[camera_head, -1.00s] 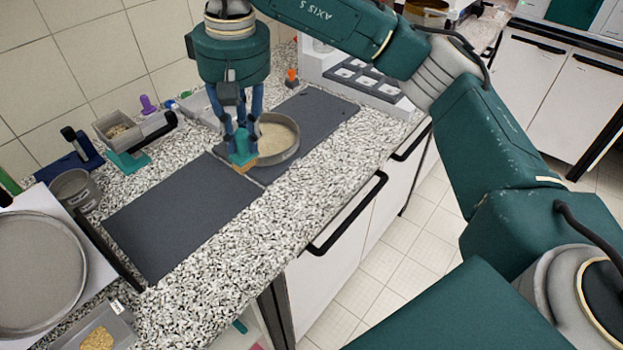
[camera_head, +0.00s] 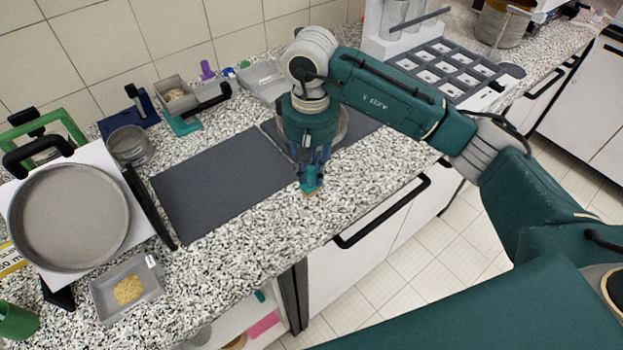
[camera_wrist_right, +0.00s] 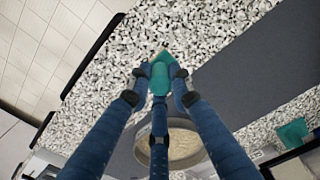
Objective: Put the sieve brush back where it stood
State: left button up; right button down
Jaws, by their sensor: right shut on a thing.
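My right gripper (camera_head: 312,168) is shut on the teal sieve brush (camera_head: 311,186), whose tan bristle end points down. They are over the bare speckled counter, at the front of the dark mats. In the right wrist view the brush (camera_wrist_right: 160,70) sits between the blue fingers of the gripper (camera_wrist_right: 158,87), with speckled counter behind it. A round sieve with pale sand (camera_wrist_right: 184,148) stands on a mat; in the head view it is mostly hidden behind my right gripper. My left gripper is not in view.
A large round pan (camera_head: 69,217) stands at the left, with a tray of grain (camera_head: 128,289) before it. A small metal cup (camera_head: 129,146), a teal scoop-like stand (camera_head: 183,124) and a grey bin (camera_head: 176,96) are at the back. The left dark mat (camera_head: 215,180) is clear.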

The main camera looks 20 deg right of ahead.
aim_at(311, 185)
jog(key=shift+a+f, duration=0.1)
jog(key=shift+f, duration=0.5)
notch_tip(311, 185, down, 3)
jog(key=shift+f+p, duration=0.1)
jog(key=shift+p, duration=0.55)
jog(key=shift+f, duration=0.25)
jog(key=shift+f+b, duration=0.2)
jog(key=shift+b, duration=0.1)
jog(key=c, duration=1.6)
grip_release()
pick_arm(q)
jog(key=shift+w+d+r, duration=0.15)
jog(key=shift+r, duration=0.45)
pick_arm(e)
jog(key=shift+o, duration=0.2)
jog(key=shift+r, duration=0.1)
